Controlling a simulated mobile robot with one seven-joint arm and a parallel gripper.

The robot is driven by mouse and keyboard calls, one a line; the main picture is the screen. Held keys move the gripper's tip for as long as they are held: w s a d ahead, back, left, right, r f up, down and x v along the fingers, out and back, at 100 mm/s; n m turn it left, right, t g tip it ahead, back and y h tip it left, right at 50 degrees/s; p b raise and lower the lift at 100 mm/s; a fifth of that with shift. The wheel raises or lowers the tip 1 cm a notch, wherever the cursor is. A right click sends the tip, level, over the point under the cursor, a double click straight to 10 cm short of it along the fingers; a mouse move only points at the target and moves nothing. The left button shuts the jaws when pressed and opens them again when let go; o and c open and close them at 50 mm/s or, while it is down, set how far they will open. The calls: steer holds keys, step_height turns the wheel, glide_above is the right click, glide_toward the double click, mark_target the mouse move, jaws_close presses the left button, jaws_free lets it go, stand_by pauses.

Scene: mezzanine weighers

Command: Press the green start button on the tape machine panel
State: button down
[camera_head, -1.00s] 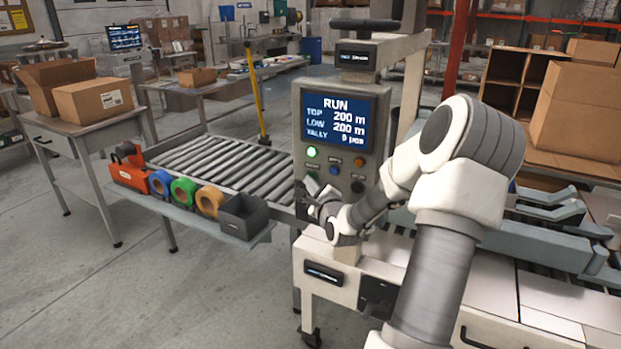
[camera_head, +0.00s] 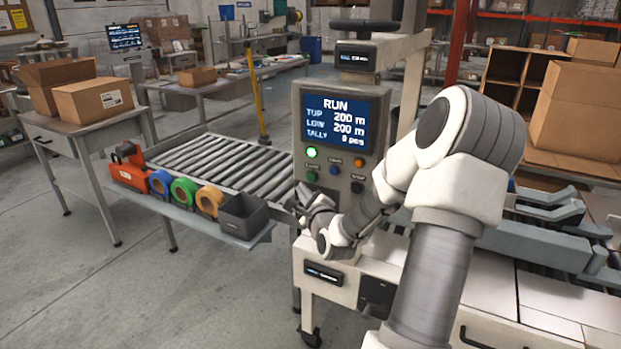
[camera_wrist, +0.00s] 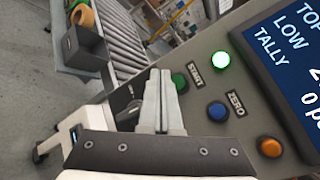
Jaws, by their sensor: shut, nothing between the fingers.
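The tape machine panel (camera_head: 297,130) is a grey upright box with a blue screen (camera_head: 338,120) reading RUN, TOP 200 m, LOW 200 m and a tally of 0 pcs. A green lamp (camera_head: 312,153) glows below the screen. The dark green start button (camera_head: 311,176) is below the lamp; in the wrist view it (camera_wrist: 179,82) is beside the START label (camera_wrist: 193,74). My gripper (camera_head: 304,192) is shut and empty, just below and left of the button. In the wrist view its fingertips (camera_wrist: 159,72) are left of the button and appear apart from it.
A blue button (camera_head: 334,170), an orange one (camera_head: 358,162) and a black one (camera_head: 357,187) share the panel. A roller conveyor (camera_head: 225,165) lies left, with tape rolls (camera_head: 184,191) and a dark bin (camera_head: 243,215) on its front shelf.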

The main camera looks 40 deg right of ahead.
steer(key=shift+s+a, duration=0.25)
steer(key=shift+a, duration=0.35)
steer(key=shift+s+a, duration=0.25)
steer(key=shift+a, duration=0.35)
